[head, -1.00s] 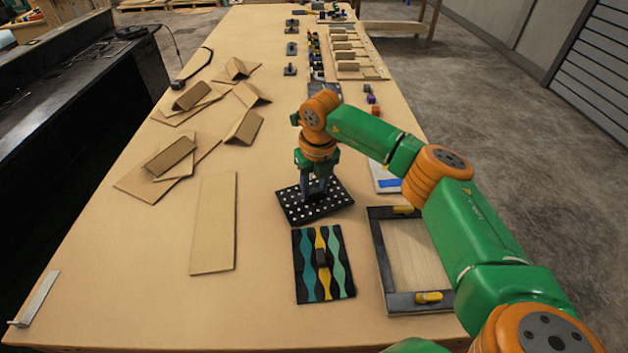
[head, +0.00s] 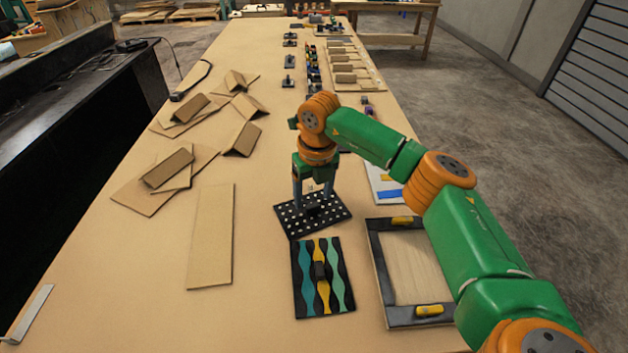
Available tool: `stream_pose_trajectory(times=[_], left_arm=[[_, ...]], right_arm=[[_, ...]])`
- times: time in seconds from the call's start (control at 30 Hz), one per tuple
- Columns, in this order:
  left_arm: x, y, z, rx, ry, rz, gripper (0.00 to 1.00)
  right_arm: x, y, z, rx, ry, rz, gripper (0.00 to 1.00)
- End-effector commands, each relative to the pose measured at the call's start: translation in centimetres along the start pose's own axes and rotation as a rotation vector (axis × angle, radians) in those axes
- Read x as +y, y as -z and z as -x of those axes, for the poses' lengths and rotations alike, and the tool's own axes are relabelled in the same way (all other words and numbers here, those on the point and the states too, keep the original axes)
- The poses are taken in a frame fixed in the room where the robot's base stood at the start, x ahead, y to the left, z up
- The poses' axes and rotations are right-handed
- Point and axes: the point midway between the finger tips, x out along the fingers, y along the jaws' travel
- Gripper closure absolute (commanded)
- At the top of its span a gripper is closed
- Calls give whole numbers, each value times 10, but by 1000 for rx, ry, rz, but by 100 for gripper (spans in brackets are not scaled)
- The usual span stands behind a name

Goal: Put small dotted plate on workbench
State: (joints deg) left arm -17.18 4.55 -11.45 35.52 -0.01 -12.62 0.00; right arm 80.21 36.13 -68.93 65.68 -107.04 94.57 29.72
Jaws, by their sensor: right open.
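The small dotted plate (head: 292,217), black with white dots and a dark handle block in its middle, lies on the workbench (head: 150,280). My right gripper (head: 313,204) points down just above the plate, with its two fingers spread apart on either side of the handle. The jaws are open, and the plate appears to rest flat on the bench top. My left gripper is not in view.
A wavy-striped plate (head: 335,265) lies just in front of the dotted plate. A black-edged wooden frame (head: 384,275) lies to its right. Cardboard pieces (head: 212,235) lie to the left.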

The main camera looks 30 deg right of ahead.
Motion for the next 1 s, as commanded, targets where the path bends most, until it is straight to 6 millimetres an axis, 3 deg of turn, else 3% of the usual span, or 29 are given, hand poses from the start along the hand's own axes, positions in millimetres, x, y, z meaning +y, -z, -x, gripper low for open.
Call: stream_pose_trajectory(times=[0.03, 0.2, 0.4, 1.0], left_arm=[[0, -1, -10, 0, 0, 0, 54], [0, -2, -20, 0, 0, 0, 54], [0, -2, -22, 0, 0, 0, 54], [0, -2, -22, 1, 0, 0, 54]], right_arm=[[0, -1, 8, -8, -1, 1, 28], [1, -1, 56, -6, -1, 0, 28], [0, 0, 89, -2, 0, 0, 28], [0, 0, 94, 0, 0, 0, 28]])
